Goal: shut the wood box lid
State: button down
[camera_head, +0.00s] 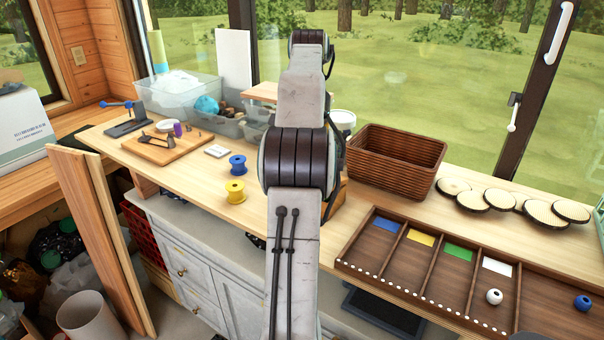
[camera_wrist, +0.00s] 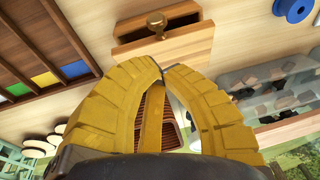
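The wood box (camera_wrist: 180,47) shows in the wrist view, at top centre, with a brass knob (camera_wrist: 156,19) and a dark recess beside the knob. I cannot make out the lid's angle. In the head view, my arm hides most of the box; a strip of orange wood, probably its side, shows right of the arm (camera_head: 337,204). My gripper (camera_wrist: 161,68) has yellow ribbed fingers with their tips together, and it overlaps the box's edge in the wrist view. I see nothing between the tips and cannot tell whether they touch the box. The gripper is hidden in the head view.
A brown basket (camera_head: 397,158) stands right of my arm. The sorting tray (camera_head: 424,262) lies at the front right. A blue spool (camera_head: 237,165) and yellow spool (camera_head: 235,191) stand to the left. Clear bins (camera_head: 178,103) sit behind, and wood-slice coasters (camera_head: 487,199) lie at the right.

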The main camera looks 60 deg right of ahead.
jog(key=shift+w+a+f+b, duration=0.2)
jog(key=shift+f+b, duration=0.1)
jog(key=shift+f, duration=0.5)
jog(key=shift+w+a+f+b, duration=0.15)
jog(key=shift+f+b, duration=0.2)
jog(key=shift+f, duration=0.4)
jog(key=shift+w+a+f+b, duration=0.2)
jog(key=shift+f+b, duration=0.1)
jog(key=shift+f, duration=0.5)
jog(key=shift+f, duration=0.1)
